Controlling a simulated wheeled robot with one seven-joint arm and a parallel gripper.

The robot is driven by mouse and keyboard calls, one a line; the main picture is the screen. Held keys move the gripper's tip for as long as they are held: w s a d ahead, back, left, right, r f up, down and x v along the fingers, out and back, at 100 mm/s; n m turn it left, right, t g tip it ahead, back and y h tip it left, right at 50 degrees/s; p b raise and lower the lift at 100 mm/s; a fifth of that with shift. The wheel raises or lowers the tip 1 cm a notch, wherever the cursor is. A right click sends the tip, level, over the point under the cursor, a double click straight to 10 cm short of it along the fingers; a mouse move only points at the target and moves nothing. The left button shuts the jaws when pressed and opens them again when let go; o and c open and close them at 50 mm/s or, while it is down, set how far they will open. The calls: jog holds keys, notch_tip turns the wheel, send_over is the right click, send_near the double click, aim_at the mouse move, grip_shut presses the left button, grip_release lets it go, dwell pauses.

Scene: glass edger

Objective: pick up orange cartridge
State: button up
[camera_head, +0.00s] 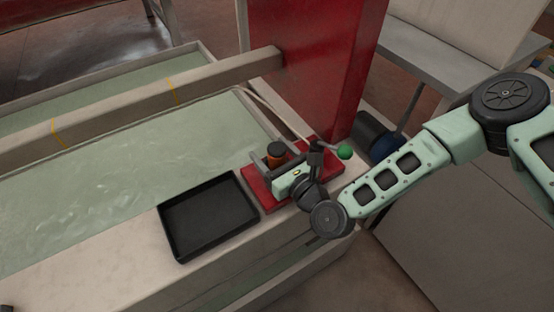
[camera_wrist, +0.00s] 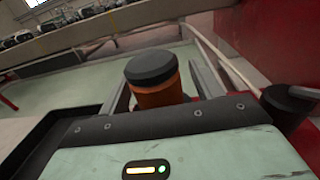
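The orange cartridge (camera_head: 277,160) with its black cap stands upright at the red plate (camera_head: 256,184) on the machine's ledge. In the wrist view the orange cartridge (camera_wrist: 160,98) is just ahead of my gripper, between its two fingers. My gripper (camera_head: 278,159) is open, with one finger on each side of the cartridge. In the wrist view a narrow gap shows beside the left finger; on the right I cannot tell whether the finger touches. The cartridge's lower part is hidden by my gripper body.
An empty black tray (camera_head: 208,216) lies on the ledge left of the plate. A green knob (camera_head: 345,152) on a lever stands just right of my gripper. A red column (camera_head: 315,70) rises behind. A water trough (camera_head: 130,150) fills the left.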

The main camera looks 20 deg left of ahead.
jog(key=c, duration=1.1)
